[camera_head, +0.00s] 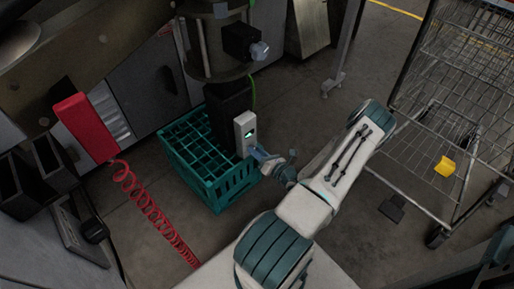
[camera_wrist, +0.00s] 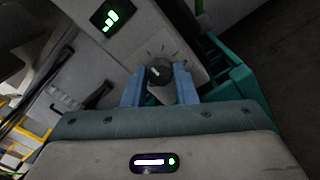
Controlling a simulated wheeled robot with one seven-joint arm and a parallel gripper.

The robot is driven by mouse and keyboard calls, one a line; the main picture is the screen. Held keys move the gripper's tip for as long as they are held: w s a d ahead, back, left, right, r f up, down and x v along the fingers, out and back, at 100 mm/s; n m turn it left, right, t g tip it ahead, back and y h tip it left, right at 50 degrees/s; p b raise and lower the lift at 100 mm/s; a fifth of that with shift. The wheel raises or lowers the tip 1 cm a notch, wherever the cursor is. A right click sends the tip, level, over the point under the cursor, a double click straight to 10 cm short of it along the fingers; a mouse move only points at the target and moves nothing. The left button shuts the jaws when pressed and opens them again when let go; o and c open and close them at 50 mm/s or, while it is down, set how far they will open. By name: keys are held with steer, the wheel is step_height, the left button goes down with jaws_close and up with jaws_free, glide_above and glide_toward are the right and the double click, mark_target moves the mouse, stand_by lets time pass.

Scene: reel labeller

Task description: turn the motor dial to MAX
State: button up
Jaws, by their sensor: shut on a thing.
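The motor dial (camera_wrist: 158,72) is a dark round knob with a pale pointer line, on the face of a light grey control box (camera_wrist: 122,45). Tick marks fan out around the dial. A small screen (camera_wrist: 110,15) with green bars is lit on the same box. In the head view the box (camera_head: 245,131) stands upright above a green crate. My gripper (camera_wrist: 160,85) has its two blue fingers on either side of the dial, shut on it. In the head view my gripper (camera_head: 262,153) reaches the box from the right. No MAX lettering is readable.
The green crate (camera_head: 222,194) stands on the floor below the box. A wire cart (camera_head: 462,85) with a yellow item (camera_head: 445,166) is at the right. A red coiled hose (camera_head: 150,212) hangs at the left. Open floor lies between crate and cart.

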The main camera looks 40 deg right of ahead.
steer(key=shift+m+p, duration=2.15)
steer(key=shift+m, duration=6.65)
steer(key=o, duration=1)
steer(key=shift+s, duration=0.15)
steer(key=s+d+p, duration=0.1)
steer(key=s+p, duration=0.1)
steer(key=s, duration=1.1)
steer(key=shift+s, duration=0.3)
